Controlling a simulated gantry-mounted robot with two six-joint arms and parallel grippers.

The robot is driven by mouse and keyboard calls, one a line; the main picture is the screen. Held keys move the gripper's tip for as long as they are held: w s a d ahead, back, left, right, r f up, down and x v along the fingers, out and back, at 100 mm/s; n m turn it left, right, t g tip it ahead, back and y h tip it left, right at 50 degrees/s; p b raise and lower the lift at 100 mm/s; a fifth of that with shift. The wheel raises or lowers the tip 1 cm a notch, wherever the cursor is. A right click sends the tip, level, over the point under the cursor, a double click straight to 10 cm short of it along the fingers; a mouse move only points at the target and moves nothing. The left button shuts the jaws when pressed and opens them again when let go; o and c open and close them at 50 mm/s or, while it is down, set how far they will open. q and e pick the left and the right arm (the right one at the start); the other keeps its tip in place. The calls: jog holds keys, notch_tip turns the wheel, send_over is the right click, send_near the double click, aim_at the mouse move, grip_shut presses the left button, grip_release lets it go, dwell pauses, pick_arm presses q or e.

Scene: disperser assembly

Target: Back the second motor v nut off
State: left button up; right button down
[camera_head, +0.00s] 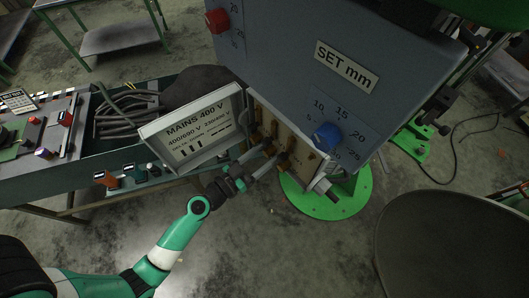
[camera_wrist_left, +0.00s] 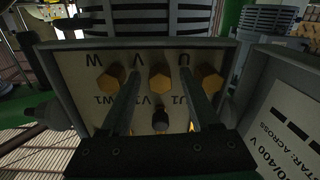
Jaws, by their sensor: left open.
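The terminal panel (camera_wrist_left: 225,57) fills the middle of the left wrist view, with the letters W, V and U upside down. Brass hex nuts sit under them: the W nut (camera_wrist_left: 109,78), the V nut (camera_wrist_left: 160,76) and the U nut (camera_wrist_left: 208,78). My left gripper (camera_wrist_left: 159,72) is open, one finger on each side of the V nut; I cannot tell whether they touch it. In the head view my left gripper (camera_head: 274,154) reaches up to the brass fittings (camera_head: 269,131) of the open terminal box, partly hiding them. My right gripper is not in view.
The tilted MAINS 400 V cover plate (camera_head: 197,128) is close left of my gripper. The large grey SET mm housing (camera_head: 290,62) with a blue knob (camera_head: 326,136) overhangs on the right. A bench with tools (camera_head: 62,160) lies left, and a dark rounded surface (camera_head: 450,245) lower right.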

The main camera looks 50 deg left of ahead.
pick_arm(q)
grip_shut()
jog(key=shift+n, duration=0.4)
jog(key=n, duration=0.4)
jog(key=shift+b, duration=0.3)
jog(key=n, duration=0.5)
jog(key=shift+r+n, duration=0.1)
jog(key=shift+n, duration=0.3)
jog(key=n, duration=0.5)
jog(key=shift+n+p, duration=0.3)
jog(key=n, duration=0.5)
jog(key=shift+n+p, duration=0.3)
jog(key=shift+p, duration=0.1)
